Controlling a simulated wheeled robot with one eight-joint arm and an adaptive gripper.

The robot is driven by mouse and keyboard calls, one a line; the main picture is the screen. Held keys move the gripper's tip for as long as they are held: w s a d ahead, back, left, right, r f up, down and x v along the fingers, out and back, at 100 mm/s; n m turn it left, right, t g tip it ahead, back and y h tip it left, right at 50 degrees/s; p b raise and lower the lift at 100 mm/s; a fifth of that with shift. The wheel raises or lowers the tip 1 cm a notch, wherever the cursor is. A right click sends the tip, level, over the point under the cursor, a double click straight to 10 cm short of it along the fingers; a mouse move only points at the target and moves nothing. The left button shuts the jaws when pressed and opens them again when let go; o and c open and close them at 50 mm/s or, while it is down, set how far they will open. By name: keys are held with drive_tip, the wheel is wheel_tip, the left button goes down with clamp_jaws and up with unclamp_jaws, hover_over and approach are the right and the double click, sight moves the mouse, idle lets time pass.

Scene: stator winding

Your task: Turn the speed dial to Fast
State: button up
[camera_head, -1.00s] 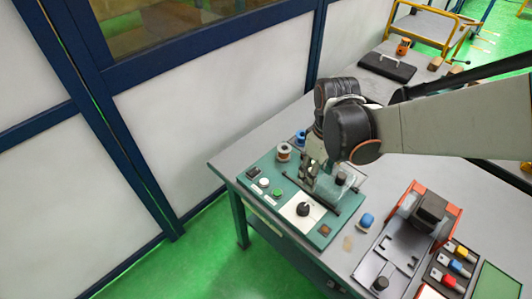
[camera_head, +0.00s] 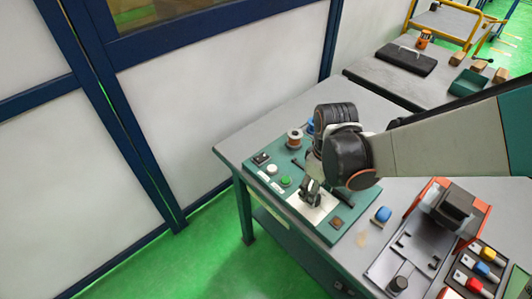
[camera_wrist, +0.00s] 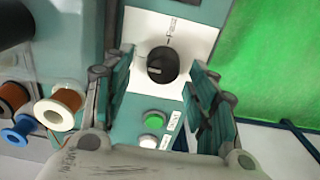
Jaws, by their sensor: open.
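The black round speed dial (camera_wrist: 162,65) sits on a white plate (camera_wrist: 195,45) of the green control panel, centred between my fingers in the wrist view. A pale pointer mark shows on the dial's left side. Small lettering is printed above and left of it, too blurred to read surely. My gripper (camera_wrist: 165,82) is open, with one finger on each side of the dial; I cannot tell whether either touches it.
The panel also has a green button (camera_wrist: 155,118) and a white button (camera_wrist: 149,141). A copper spool (camera_head: 295,139) stands at the panel's back. A blue object (camera_head: 382,214), a dark tray (camera_head: 395,265) and colored switches lie to the right.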

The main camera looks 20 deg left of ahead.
drive_tip(key=shift+s+a+f+b, duration=0.1)
drive_tip(key=shift+s+f+b, duration=0.15)
drive_tip(key=shift+f, duration=0.2)
drive_tip(key=shift+s+a+f+b, duration=0.1)
drive_tip(key=shift+f+b, duration=0.1)
drive_tip(key=shift+f, duration=0.2)
drive_tip(key=shift+d, duration=0.1)
drive_tip(key=shift+w, duration=0.15)
drive_tip(key=c, duration=1)
